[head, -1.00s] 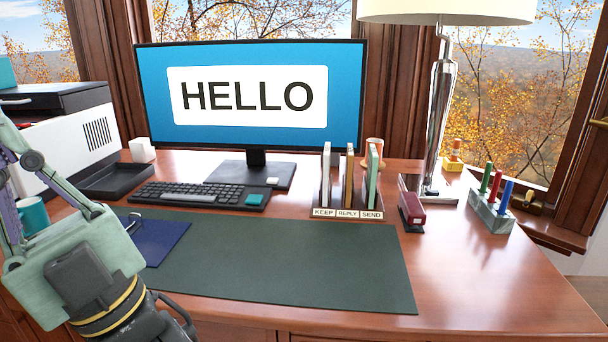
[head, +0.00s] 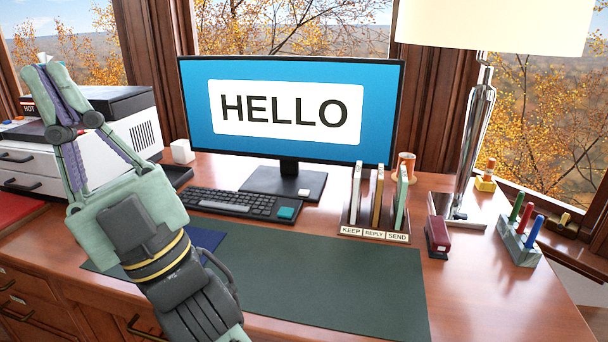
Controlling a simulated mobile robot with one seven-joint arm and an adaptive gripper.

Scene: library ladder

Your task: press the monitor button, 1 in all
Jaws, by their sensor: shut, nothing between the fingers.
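The monitor (head: 195,100) stands at the back of the desk, its screen lit blue with a white panel reading HELLO. A small white square button (head: 304,192) sits at the right on the monitor's dark foot (head: 262,184). My gripper (head: 44,66) is at the left of the head view, pointing up and to the left, in front of the printer. It is shut with nothing in it, and it is well away from the monitor and the button.
A dark keyboard (head: 232,203) with a teal key (head: 287,213) lies before the monitor. A sorter (head: 374,235), red stapler (head: 437,235), lamp (head: 478,130) and pen block (head: 518,243) stand right. The printer (head: 120,118) stands left. The green desk mat (head: 320,280) is mostly clear.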

